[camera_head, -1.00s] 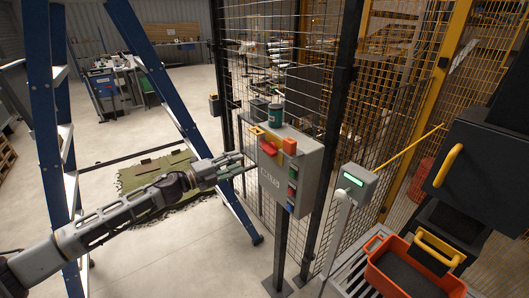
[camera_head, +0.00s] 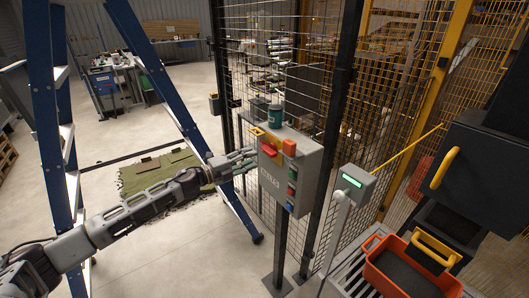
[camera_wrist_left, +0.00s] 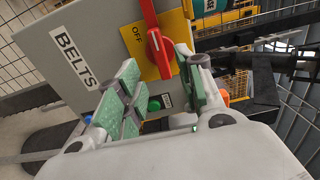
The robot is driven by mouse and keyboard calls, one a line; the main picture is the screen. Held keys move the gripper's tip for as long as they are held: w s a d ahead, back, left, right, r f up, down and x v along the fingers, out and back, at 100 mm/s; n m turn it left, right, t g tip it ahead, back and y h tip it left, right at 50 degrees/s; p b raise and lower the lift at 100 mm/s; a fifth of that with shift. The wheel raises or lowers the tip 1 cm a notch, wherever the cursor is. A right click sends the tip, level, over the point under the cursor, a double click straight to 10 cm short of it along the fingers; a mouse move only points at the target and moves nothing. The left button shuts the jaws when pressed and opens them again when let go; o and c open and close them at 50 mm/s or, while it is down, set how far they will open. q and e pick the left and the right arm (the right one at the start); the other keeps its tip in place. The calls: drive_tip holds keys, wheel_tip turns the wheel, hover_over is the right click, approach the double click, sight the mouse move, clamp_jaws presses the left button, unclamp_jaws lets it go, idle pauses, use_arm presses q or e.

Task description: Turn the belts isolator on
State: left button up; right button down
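The belts isolator is a red handle (camera_head: 268,150) on a yellow plate (camera_head: 258,133), on the front of a grey box (camera_head: 305,165). In the left wrist view the red handle (camera_wrist_left: 151,28) lies lengthwise on its yellow plate (camera_wrist_left: 142,50), beside the word OFF. The box there carries a BELTS label (camera_wrist_left: 76,62). My left gripper (camera_head: 251,160) is at the box front, just below and left of the handle. In the left wrist view its green-padded fingers (camera_wrist_left: 160,74) are apart, with the handle's lower end between their tips; contact cannot be told. My right gripper is not in view.
A green button (camera_wrist_left: 154,104) sits on the box below the handle. A teal-banded can (camera_head: 275,112) stands on top. Mesh fencing (camera_head: 345,120) is behind, a blue stepladder (camera_head: 160,75) to the left, a green-lit panel (camera_head: 353,180) to the right.

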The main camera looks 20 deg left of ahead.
sight(265, 152)
use_arm(q)
drive_tip(key=shift+p+x, duration=0.7)
drive_tip(key=shift+x, duration=3)
drive_tip(key=shift+c, duration=0.4)
clamp_jaws()
